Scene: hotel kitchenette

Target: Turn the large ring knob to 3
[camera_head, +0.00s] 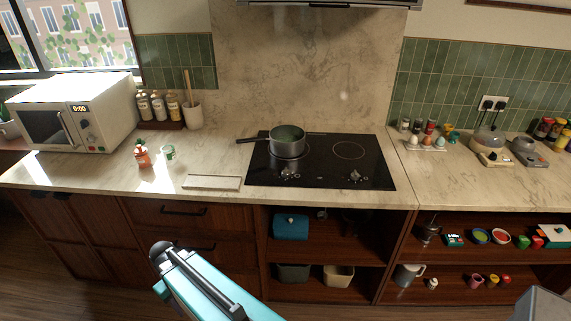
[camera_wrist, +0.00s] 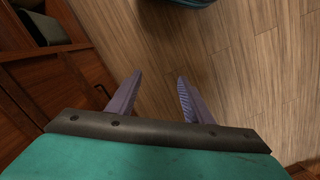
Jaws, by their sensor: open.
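A black cooktop (camera_head: 322,180) is set in the marble counter in the head view. Two small knobs stand along its front, a left knob (camera_head: 289,174) and a right knob (camera_head: 355,176). Their marks are too small to read. A bare ring (camera_head: 349,150) shows on the right side. A grey pot (camera_head: 287,144) covers the left burner, so I cannot tell which ring is larger. In the wrist view my gripper (camera_wrist: 160,77) is open and empty, pointing at the wood floor. The head view shows my teal arm low in front of the counter, away from the knobs.
The pot handle (camera_head: 252,140) points left. A range hood (camera_head: 330,3) hangs above. Open shelves (camera_head: 325,254) lie below the counter.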

